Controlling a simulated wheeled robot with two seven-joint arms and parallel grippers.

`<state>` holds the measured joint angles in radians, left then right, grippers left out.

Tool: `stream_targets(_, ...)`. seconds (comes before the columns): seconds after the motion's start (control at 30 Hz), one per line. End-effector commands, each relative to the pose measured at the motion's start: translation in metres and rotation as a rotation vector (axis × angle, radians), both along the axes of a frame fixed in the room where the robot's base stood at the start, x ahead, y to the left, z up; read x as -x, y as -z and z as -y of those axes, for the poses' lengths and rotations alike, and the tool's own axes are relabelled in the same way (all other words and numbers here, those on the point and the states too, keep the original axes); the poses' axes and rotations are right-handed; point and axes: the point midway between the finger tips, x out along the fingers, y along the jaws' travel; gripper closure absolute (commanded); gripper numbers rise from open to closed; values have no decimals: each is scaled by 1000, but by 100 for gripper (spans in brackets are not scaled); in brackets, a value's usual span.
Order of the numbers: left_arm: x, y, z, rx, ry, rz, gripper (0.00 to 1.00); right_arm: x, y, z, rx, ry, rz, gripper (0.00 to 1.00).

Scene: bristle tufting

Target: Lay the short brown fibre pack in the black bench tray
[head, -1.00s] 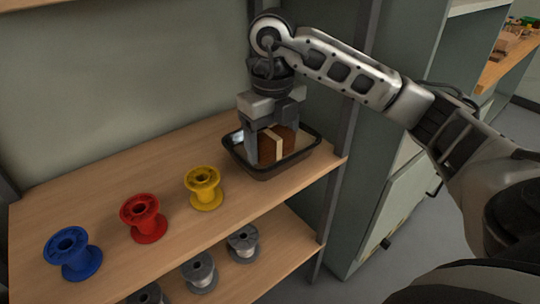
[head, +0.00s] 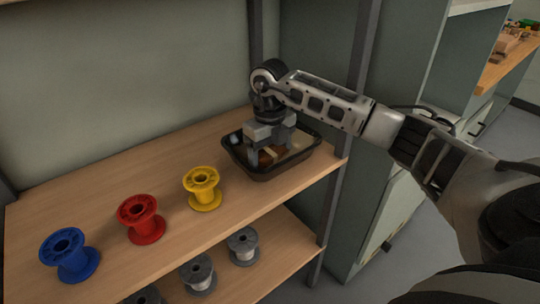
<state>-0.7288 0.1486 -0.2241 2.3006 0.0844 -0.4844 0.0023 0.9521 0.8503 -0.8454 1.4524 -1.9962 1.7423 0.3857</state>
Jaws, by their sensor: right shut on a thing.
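The black bench tray (head: 296,168) stands at the right end of the upper wooden shelf. My right gripper (head: 268,153) points down into it, its fingers below the level of the rim. It is shut on the short brown fibre pack (head: 266,158), which has a pale band. The fingers and the tray's near wall hide most of the pack. I cannot tell whether the pack touches the tray floor. My left gripper is not in view.
A yellow spool (head: 202,188), a red spool (head: 140,219) and a blue spool (head: 69,254) stand in a row left of the tray. Grey spools (head: 242,246) stand on the lower shelf. A dark shelf post (head: 345,150) rises just right of the tray.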

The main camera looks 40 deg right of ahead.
Motion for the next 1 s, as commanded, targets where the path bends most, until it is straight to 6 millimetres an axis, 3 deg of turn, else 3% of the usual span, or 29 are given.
stream_targets(0.27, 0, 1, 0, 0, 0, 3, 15, 0, 4, 0, 0, 0, 1, 50)
stream_targets(0.3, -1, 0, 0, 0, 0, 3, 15, 0, 3, 0, 0, 0, 1, 18)
stream_targets(0.7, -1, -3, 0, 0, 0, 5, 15, -1, -7, 0, 0, 0, 3, 18)
stream_targets(1.0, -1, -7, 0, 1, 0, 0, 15, -1, -67, -1, 0, 0, 6, 18)
